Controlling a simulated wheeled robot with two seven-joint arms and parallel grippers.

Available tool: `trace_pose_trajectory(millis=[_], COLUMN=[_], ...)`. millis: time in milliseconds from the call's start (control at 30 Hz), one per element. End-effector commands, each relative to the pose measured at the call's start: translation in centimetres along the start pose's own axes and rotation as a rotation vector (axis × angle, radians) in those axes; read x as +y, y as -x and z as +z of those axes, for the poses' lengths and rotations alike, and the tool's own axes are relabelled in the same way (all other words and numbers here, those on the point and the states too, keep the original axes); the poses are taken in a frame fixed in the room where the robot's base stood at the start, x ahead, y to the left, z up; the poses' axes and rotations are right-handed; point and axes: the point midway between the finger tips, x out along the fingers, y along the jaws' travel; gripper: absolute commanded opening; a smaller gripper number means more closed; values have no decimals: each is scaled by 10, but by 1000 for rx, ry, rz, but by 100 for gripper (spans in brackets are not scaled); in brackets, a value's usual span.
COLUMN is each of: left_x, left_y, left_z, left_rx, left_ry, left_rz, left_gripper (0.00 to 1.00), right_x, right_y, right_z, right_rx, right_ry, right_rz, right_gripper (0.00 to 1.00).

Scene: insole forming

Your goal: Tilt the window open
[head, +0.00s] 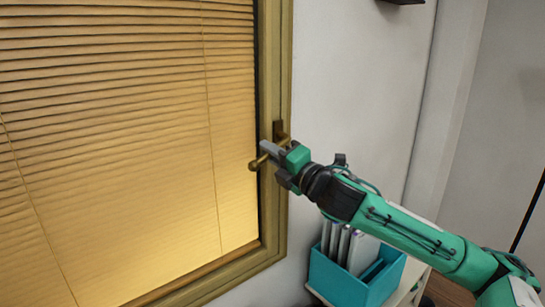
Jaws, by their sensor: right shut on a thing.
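The window (283,60) fills the left side of the head view, with a yellow-brown frame and lowered tan blinds over the pane. Its brass handle (257,162) sits on the right side of the frame and points left, roughly level. My right gripper (270,150) is at the handle, shut on it, with its arm reaching in from the lower right. The gripper covers part of the handle. The sash looks flush with the frame, though the blinds hide the pane. My left gripper is not in view.
A teal file holder (338,283) with several grey and white folders stands on a white surface (410,278) below my right arm. A plain pale wall (350,80) is right of the window. A dark object (402,2) juts from the wall at the top.

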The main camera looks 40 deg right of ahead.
Motion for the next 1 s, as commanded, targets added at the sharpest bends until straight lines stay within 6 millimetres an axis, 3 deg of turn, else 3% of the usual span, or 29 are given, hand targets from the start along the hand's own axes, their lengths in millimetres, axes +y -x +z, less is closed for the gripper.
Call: trace_pose_trajectory(millis=[400,1000], left_x=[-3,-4], left_y=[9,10], left_z=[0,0], left_rx=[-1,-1], left_ry=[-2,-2], left_rz=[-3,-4], left_gripper=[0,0], right_x=[17,19], right_y=[-3,-4], right_z=[3,4], right_rx=[-50,-62], right_ry=[-244,-300], right_rz=[3,2], right_gripper=[0,0])
